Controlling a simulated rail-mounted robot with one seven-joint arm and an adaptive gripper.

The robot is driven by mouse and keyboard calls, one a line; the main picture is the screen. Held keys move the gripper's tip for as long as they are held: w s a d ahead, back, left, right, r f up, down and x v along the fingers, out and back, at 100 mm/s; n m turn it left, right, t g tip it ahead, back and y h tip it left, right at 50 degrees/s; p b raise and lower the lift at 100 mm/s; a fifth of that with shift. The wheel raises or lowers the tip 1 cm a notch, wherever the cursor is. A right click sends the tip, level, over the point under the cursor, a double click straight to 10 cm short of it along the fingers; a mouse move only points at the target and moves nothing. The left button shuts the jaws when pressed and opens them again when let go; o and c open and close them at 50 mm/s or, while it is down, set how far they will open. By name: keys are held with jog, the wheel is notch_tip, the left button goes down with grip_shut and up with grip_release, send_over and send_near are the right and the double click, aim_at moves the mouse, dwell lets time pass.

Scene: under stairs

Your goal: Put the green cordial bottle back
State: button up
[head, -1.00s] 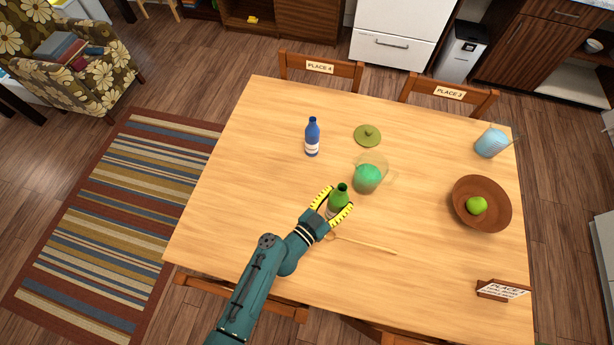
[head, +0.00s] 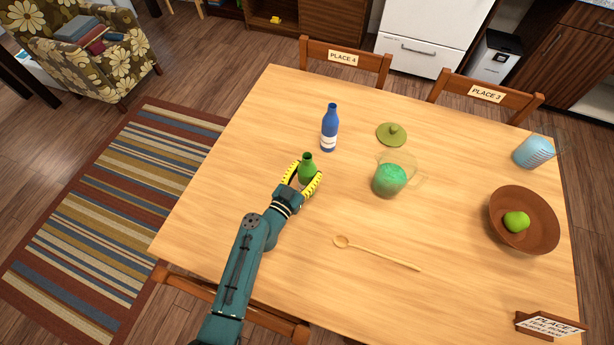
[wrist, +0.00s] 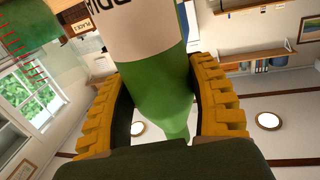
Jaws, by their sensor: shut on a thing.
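The green cordial bottle (head: 308,168) is upright between the yellow-padded fingers of my gripper (head: 303,181), over the left part of the table. The wrist view shows the green bottle (wrist: 165,95) with its white label between both fingers (wrist: 168,105). My gripper is shut on it. Whether its base touches the table is hidden. A blue bottle (head: 329,130) with a white label stands just behind and to the right of it. A glass jug (head: 391,178) with green liquid stands to the right of my gripper.
A green lid (head: 392,133) lies behind the jug. A wooden spoon (head: 378,252) lies in front. The table's left side is clear.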

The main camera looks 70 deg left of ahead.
jog(key=shift+r, duration=0.1)
jog(key=shift+f, duration=0.25)
jog(key=o, duration=1.2)
jog(key=shift+r+p, duration=0.2)
jog(key=shift+p, duration=0.1)
jog(key=p+v, duration=0.2)
jog(key=v, duration=1)
